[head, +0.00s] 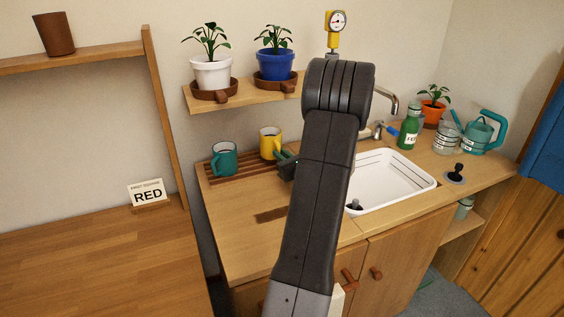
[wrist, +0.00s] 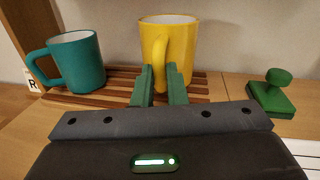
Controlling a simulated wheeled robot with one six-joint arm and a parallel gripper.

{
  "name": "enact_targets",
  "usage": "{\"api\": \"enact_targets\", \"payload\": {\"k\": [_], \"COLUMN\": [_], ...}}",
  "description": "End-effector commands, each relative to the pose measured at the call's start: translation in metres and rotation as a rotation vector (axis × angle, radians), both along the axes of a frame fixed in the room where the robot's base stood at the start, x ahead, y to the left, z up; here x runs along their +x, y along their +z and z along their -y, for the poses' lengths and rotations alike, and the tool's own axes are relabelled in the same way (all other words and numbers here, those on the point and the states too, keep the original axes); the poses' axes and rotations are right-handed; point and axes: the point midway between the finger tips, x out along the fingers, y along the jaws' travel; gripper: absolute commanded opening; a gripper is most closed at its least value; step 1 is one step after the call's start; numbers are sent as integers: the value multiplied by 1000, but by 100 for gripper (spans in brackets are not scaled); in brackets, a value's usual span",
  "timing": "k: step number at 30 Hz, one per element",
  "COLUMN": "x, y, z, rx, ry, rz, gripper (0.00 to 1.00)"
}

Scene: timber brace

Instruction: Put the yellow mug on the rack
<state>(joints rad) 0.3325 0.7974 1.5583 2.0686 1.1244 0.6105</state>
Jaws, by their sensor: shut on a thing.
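The yellow mug (head: 270,143) is upright at the right part of the slatted wooden rack (head: 232,176), by the back wall. In the wrist view the yellow mug (wrist: 183,50) has its handle toward me, between the green fingers of my gripper (wrist: 160,82). My gripper (head: 285,160) is shut on the handle. The rack's slats (wrist: 112,90) show below and left of the mug. Whether the mug's base touches the slats is hard to tell, as my fingers hide part of it.
A teal mug (head: 225,159) stands on the rack's left part. A green stamp-like object (wrist: 272,92) is on the counter right of the rack. A shelf (head: 245,95) with two potted plants hangs above. The white sink (head: 395,183) lies to the right. Counter in front is mostly clear.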

Motion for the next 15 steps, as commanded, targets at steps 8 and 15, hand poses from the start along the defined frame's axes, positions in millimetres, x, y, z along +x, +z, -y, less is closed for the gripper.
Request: {"api": "enact_targets", "payload": {"k": [8,15], "x": [0,0], "y": [-20,-25], "z": [0,0], "rx": [1,1], "ry": [-1,0], "rz": [2,2], "gripper": [0,0]}}
